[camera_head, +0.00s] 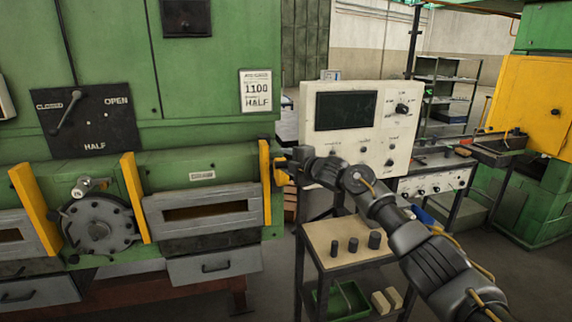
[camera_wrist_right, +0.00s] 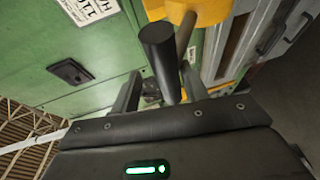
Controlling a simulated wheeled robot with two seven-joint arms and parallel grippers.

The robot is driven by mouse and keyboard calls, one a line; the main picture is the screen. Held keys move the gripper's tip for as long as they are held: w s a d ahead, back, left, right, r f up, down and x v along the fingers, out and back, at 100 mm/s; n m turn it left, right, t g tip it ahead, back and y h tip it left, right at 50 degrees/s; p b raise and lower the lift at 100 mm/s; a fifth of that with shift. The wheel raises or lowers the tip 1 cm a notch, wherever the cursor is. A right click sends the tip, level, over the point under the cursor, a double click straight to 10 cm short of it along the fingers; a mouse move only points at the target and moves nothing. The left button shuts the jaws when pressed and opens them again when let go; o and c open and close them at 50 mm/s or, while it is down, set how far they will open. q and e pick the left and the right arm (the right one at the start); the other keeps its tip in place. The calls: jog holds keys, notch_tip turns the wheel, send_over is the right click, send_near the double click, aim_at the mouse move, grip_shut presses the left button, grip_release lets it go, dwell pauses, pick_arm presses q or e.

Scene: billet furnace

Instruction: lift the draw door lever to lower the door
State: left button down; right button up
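A black cylindrical lever handle (camera_wrist_right: 158,62), which looks like the draw door lever, juts out beside a yellow bracket (camera_wrist_right: 205,12) in the right wrist view. My right gripper (camera_wrist_right: 160,88) is open, with its two dark fingers apart on either side of the handle. Whether either finger touches it cannot be told. In the head view my right gripper (camera_head: 289,163) is at the furnace's right front edge, beside the yellow upright (camera_head: 265,182), and it hides most of the lever. A grey slotted door panel (camera_head: 170,214) sits between yellow uprights. My left gripper is not in view.
The green furnace (camera_head: 230,160) fills the left, with a CLOSED/OPEN/HALF dial plate (camera_head: 105,120) and a round hatch (camera_head: 98,228). A cream control box (camera_head: 372,150) stands just behind my right arm. A small cart (camera_head: 320,235) with dark cylinders is below the arm.

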jog(key=shift+w+d+f, duration=0.2)
jog(key=shift+d+f, duration=0.1)
jog(key=shift+s+d+f, duration=0.1)
jog(key=shift+s+d, duration=0.05)
jog(key=shift+d, duration=0.05)
jog(key=b+v, duration=0.4)
jog(key=v, duration=0.6)
jog(key=shift+s+r+b, duration=0.2)
jog(key=shift+s+b, duration=0.05)
jog(key=shift+b, duration=0.05)
jog(key=shift+a, duration=0.15)
